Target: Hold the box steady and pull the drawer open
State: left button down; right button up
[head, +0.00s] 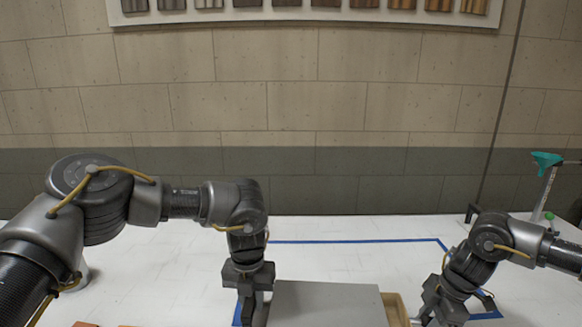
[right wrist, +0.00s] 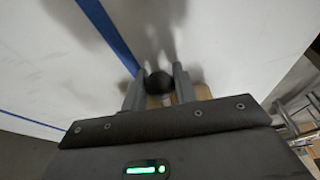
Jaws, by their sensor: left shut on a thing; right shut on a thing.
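The box (head: 326,304) has a plain grey top and stands at the bottom middle of the head view, its lower part cut off. The drawer (head: 394,308) shows as a light wooden edge sticking out from the box's right side. My left gripper (head: 254,312) is shut at the box's left edge, fingers pointing down; its tips are partly out of frame. My right gripper (head: 432,317) is right of the drawer. In the right wrist view, a dark round knob (right wrist: 158,83) sits between its fingers, with the wooden drawer front (right wrist: 200,92) partly hidden behind.
Blue tape (head: 350,241) marks an outline on the white table (head: 330,226) around the box. A stand with a green top (head: 547,160) is at the far right. An orange-brown item (head: 85,324) shows at the bottom left. The table behind the box is clear.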

jog(key=shift+d, duration=0.25)
jog(key=shift+s+d, duration=0.1)
jog(key=shift+d, duration=0.75)
pick_arm(q)
jog(key=shift+a, duration=0.1)
pick_arm(e)
jog(key=shift+d, duration=0.15)
jog(key=shift+s+d, duration=0.1)
jog(key=shift+d, duration=1.8)
